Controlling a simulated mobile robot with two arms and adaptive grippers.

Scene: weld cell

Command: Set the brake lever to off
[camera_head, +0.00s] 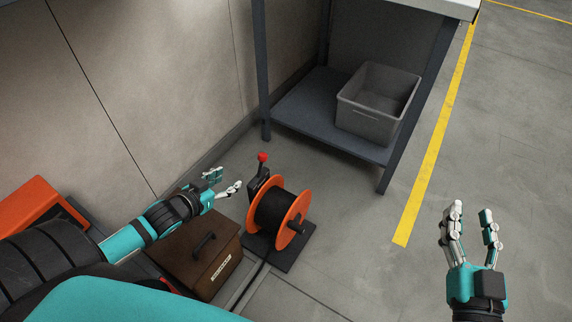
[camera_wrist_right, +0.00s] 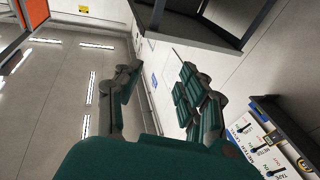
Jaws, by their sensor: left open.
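The brake lever (camera_head: 261,164) has a red ball knob and a short dark stem. It rises from a dark bracket (camera_head: 258,184) beside the cable reel (camera_head: 292,213), which has orange flanges and dark cable wound on it. The lever stands near upright with a slight tilt; I cannot read any on or off mark. My left gripper (camera_head: 228,178) is open and empty, just left of the bracket and apart from the lever in the picture. My right gripper (camera_head: 471,209) is open and empty, far to the right over the floor. Its fingers also show in the right wrist view (camera_wrist_right: 155,75).
A brown box (camera_head: 205,262) with a black handle stands below my left arm. A shelf (camera_head: 305,112) under a bench holds a grey bin (camera_head: 366,122). The wall is at left. Floor right of the yellow line (camera_head: 430,160) is clear. A labelled panel (camera_wrist_right: 262,140) shows in the wrist view.

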